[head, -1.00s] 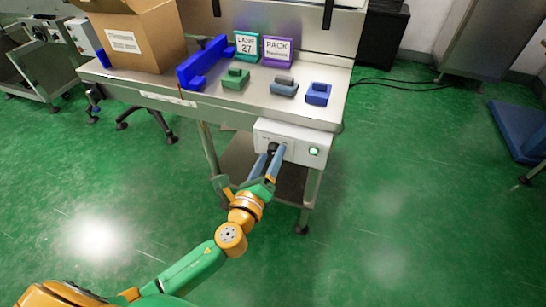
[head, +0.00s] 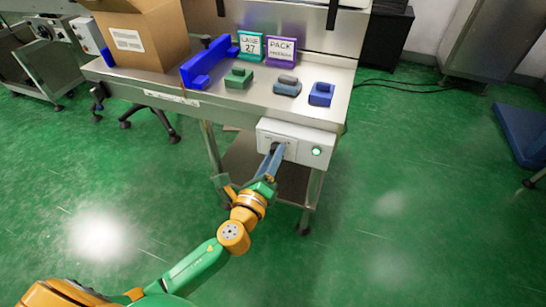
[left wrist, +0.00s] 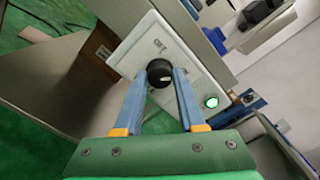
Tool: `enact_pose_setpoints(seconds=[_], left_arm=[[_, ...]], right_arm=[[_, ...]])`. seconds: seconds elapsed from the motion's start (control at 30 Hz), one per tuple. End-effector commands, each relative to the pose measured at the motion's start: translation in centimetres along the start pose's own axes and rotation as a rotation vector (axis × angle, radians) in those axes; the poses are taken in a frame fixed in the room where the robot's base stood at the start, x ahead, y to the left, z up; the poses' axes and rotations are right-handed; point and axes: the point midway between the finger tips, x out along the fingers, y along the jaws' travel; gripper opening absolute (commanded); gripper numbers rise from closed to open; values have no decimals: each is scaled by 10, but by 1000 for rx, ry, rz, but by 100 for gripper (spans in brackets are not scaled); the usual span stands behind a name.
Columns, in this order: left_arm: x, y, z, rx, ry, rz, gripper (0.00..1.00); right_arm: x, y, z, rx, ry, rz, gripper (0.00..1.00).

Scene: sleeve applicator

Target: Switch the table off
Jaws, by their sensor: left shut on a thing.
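The table (head: 221,101) is a steel workbench with a white control box (head: 296,138) under its front right edge. The box also shows in the left wrist view (left wrist: 188,75). It carries a round black knob (left wrist: 159,73) and a green lamp (head: 316,151), which is lit; the lamp also shows in the left wrist view (left wrist: 211,102). My left gripper (head: 275,150) reaches the box, and its blue fingers are shut on the knob, one on each side. In the head view the fingers mostly hide the knob. My right gripper is not in view.
On the table top stand an open cardboard box (head: 142,38), a blue bracket (head: 206,63), two signs and several small blocks. A lower shelf (head: 265,172) lies behind my left gripper.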

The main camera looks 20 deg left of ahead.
Motion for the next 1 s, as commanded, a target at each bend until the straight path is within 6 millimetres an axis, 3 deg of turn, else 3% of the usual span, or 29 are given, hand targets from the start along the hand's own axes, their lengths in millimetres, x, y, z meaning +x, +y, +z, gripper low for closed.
enact_pose_setpoints(seconds=[1.0], left_arm=[[0, -1, 0, -942, 0, 2, 0]], right_arm=[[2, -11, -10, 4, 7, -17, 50]])
